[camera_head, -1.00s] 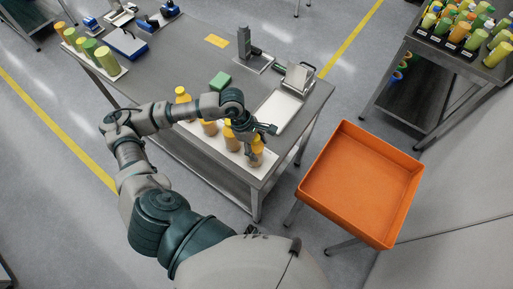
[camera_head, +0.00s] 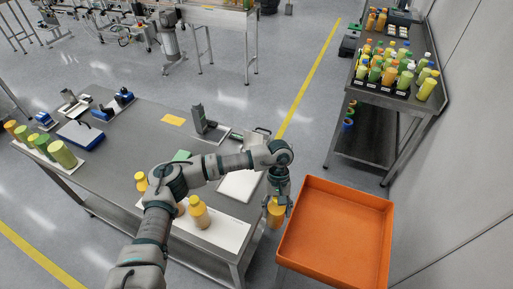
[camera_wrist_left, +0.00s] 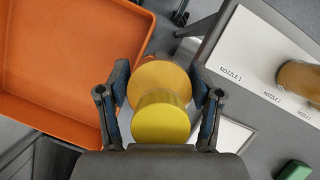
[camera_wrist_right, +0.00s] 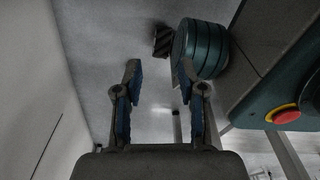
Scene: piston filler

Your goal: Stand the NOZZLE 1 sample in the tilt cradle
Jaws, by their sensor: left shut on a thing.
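My left gripper (camera_head: 277,190) is shut on an orange bottle with a yellow cap (camera_head: 275,212), held off the table's right end, beside the orange bin. In the left wrist view the bottle (camera_wrist_left: 160,82) sits between both fingers (camera_wrist_left: 160,105), cap toward the camera. The white strip (camera_wrist_left: 250,50) beside it has a bare place at the NOZZLE 1 label. A grey metal angled fixture (camera_head: 256,138), possibly the tilt cradle, stands at the table's right end behind a white board, partly hidden by my arm. My right gripper (camera_wrist_right: 158,85) is open and empty.
Other yellow-capped bottles (camera_head: 198,213) stand on the strip. The orange bin (camera_head: 335,235) is close right of the held bottle. A bottle-filled shelf (camera_head: 385,95) stands beyond.

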